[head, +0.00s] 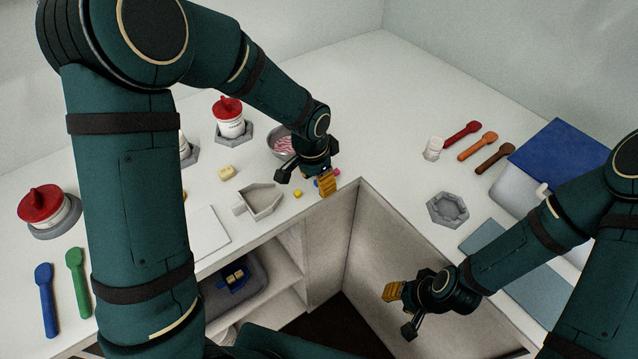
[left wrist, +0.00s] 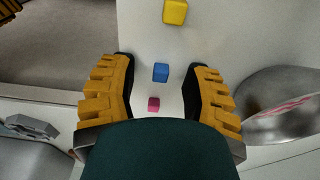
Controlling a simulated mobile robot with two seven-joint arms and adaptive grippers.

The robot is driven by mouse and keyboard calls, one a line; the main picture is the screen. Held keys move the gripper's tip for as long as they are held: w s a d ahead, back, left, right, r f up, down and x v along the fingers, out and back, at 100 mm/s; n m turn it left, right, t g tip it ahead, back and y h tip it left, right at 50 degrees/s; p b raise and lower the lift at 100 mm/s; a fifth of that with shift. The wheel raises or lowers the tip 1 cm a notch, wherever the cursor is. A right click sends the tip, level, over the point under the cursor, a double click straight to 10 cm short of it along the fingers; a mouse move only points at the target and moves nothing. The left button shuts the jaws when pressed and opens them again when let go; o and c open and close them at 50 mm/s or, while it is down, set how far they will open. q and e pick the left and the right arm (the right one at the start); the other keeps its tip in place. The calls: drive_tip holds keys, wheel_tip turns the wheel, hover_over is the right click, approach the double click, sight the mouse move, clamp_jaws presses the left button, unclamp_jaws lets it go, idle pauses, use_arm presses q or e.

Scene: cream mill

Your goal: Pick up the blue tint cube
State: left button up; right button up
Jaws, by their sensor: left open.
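The blue tint cube (left wrist: 161,72) lies on the white counter between a yellow cube (left wrist: 175,11) and a pink cube (left wrist: 153,104). In the head view, only a bit of the blue cube (head: 316,183) shows beside a finger. My left gripper (head: 305,181) is open above the counter near its inner corner. In the left wrist view, its fingers (left wrist: 160,78) stand on either side of the blue cube, with nothing held. How far they are above it is hard to tell. My right gripper (head: 400,311) is open and empty, low in front of the right counter.
A metal bowl (left wrist: 290,105) with pink streaks stands close beside the left gripper. A grey house-shaped mould (head: 262,202) is left of the cubes. Red-lidded jars (head: 230,118) stand farther back. The counter edge drops off near the cubes.

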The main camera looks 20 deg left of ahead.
drive_tip(key=shift+r, duration=0.1)
use_arm(q)
drive_tip(key=c, duration=0.7)
drive_tip(key=shift+c, duration=0.3)
drive_tip(key=shift+r, duration=0.1)
